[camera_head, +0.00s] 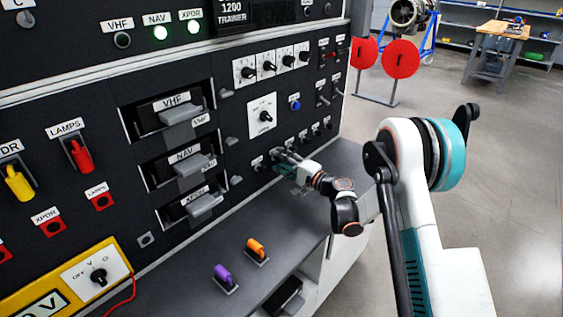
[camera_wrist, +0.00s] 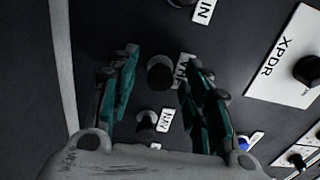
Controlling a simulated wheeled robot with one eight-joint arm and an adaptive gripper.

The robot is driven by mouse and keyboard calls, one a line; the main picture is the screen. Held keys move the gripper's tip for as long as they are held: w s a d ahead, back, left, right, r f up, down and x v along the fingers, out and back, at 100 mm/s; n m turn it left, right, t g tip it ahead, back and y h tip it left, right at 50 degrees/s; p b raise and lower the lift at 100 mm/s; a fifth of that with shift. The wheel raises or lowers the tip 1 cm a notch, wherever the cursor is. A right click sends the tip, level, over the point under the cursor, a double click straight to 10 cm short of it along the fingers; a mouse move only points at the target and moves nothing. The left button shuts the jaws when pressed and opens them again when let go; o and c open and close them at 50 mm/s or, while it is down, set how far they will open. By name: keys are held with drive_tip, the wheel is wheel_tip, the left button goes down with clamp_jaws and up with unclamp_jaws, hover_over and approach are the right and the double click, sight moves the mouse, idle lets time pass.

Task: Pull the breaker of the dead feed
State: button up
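The breakers are small black knobs in a row low on the dark panel. In the wrist view, the breaker knob labelled VHF (camera_wrist: 160,72) lies between my gripper's two teal fingers (camera_wrist: 161,62), with a gap on each side. The fingers are open; I cannot tell how deep they reach. The NAV breaker knob (camera_wrist: 147,121) is just below it. In the head view, my gripper (camera_head: 284,156) is at the breaker row and hides part of it. The VHF lamp (camera_head: 122,40) is dark.
Other breaker knobs (camera_head: 316,130) continue to the right. A rotary selector plate (camera_head: 262,117) sits above the row. Drawer-like units (camera_head: 185,162) stand left. A grey ledge (camera_head: 290,215) lies below, with purple (camera_head: 223,275) and orange (camera_head: 256,247) handled pieces.

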clamp_jaws()
drive_tip(key=shift+s+d, duration=0.2)
drive_tip(key=shift+d, duration=0.05)
drive_tip(key=shift+s+d, duration=0.15)
drive_tip(key=shift+d, duration=0.05)
drive_tip(key=shift+o, duration=1.8)
unclamp_jaws()
drive_tip(key=v, duration=0.7)
